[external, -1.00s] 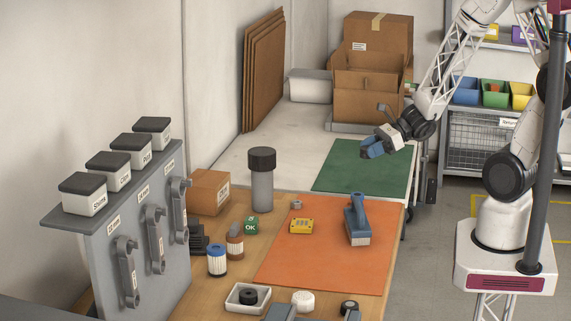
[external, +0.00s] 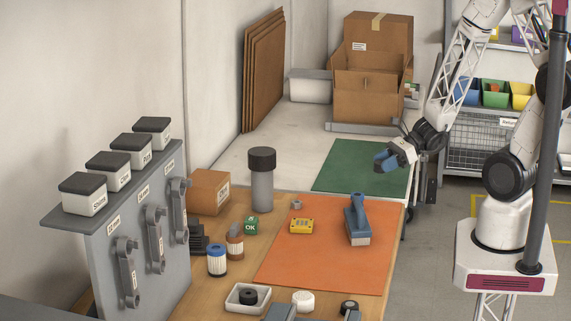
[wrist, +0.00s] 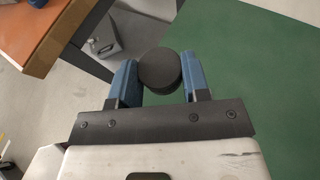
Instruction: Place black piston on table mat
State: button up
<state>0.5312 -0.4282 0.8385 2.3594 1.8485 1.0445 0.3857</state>
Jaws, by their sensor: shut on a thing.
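A black round piston (wrist: 159,70) sits between the two blue fingers of my gripper (wrist: 160,80) in the wrist view. The fingers are shut on its sides. The height above the mat is hard to judge. The green mat (wrist: 265,90) also fills the right of the wrist view. An orange mat (external: 315,262) lies on the wooden table nearer the camera.
A blue-handled tool (external: 357,222) and a yellow device (external: 301,226) stand on the orange mat. A dark-topped grey cylinder (external: 262,185) stands behind at the left. Cardboard boxes (external: 368,105) stand at the back. The visible green mat is clear.

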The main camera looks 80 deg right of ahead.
aim_at(383, 188)
jog(key=shift+f, duration=0.75)
jog(key=shift+f, duration=2)
jog(key=shift+f, duration=0.15)
jog(key=o, duration=0.9)
jog(key=shift+o, duration=0.2)
jog(key=shift+r, duration=0.2)
jog(key=shift+v, duration=1.4)
notch_tip(383, 188, up, 7)
